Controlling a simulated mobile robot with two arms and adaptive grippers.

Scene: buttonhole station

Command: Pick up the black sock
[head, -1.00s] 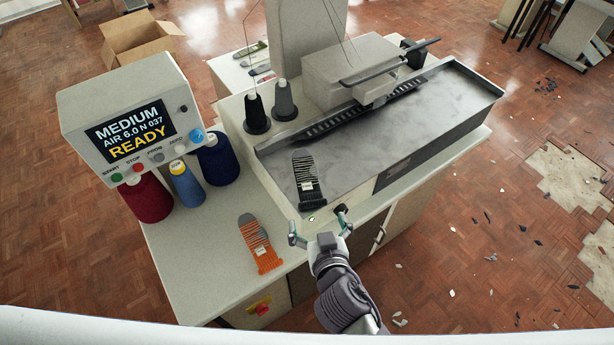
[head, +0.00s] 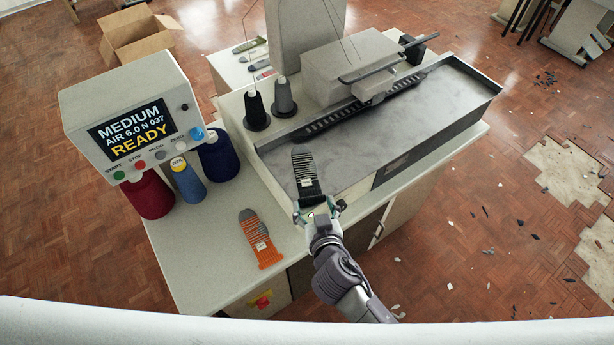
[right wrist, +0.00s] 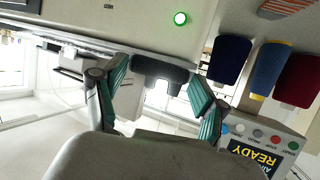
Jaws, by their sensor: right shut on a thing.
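The black sock (head: 305,172), striped with grey and with a small pale label, lies on the near left corner of the machine's metal bed. Its black cuff end points toward me at the bed's front edge. My right gripper (head: 319,208) is at that cuff end, shut on it, one finger on each side. In the right wrist view a dark piece (right wrist: 160,74), which looks like the cuff, sits between the green-lined fingers (right wrist: 158,95). The fingers partly hide the cuff in the head view. My left gripper is not in view.
An orange striped sock (head: 260,238) lies on the table (head: 195,265) to the left. Yarn cones, including a red one (head: 147,195), stand under the control box (head: 130,110), which reads READY. The metal bed (head: 400,120) is clear right of the black sock.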

